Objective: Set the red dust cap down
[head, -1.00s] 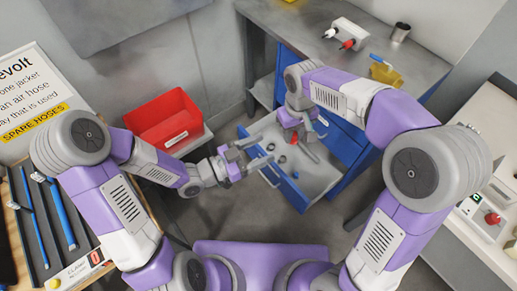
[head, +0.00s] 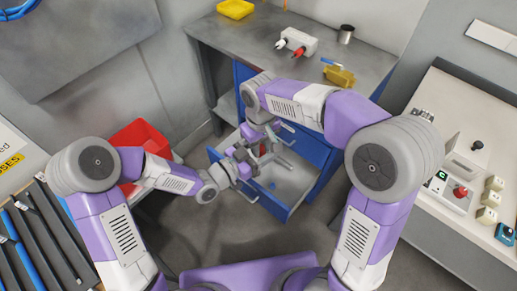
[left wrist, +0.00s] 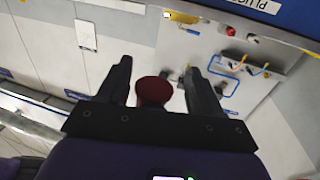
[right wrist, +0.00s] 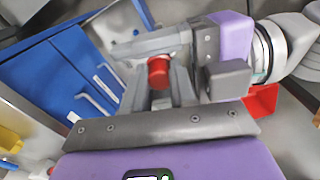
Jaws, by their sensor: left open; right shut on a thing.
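The red dust cap (right wrist: 158,73) is held between the fingers of my right gripper (right wrist: 160,82), which is shut on it. In the head view the cap is a small red patch (head: 262,149), mostly hidden by the grippers. My right gripper (head: 266,140) is above the open drawer (head: 297,183). My left gripper (head: 243,160) is open, close beside the right one. In the left wrist view the cap (left wrist: 153,91) appears dark red between the spread fingers of my left gripper (left wrist: 160,75), with gaps on both sides.
The blue cabinet (head: 313,150) stands under a grey worktop (head: 225,38). On top are a white block with red and white plugs (head: 297,41), a metal cup (head: 346,34) and yellow trays (head: 236,9). A red bin (head: 138,132) stands left. A control panel (head: 465,150) is at right.

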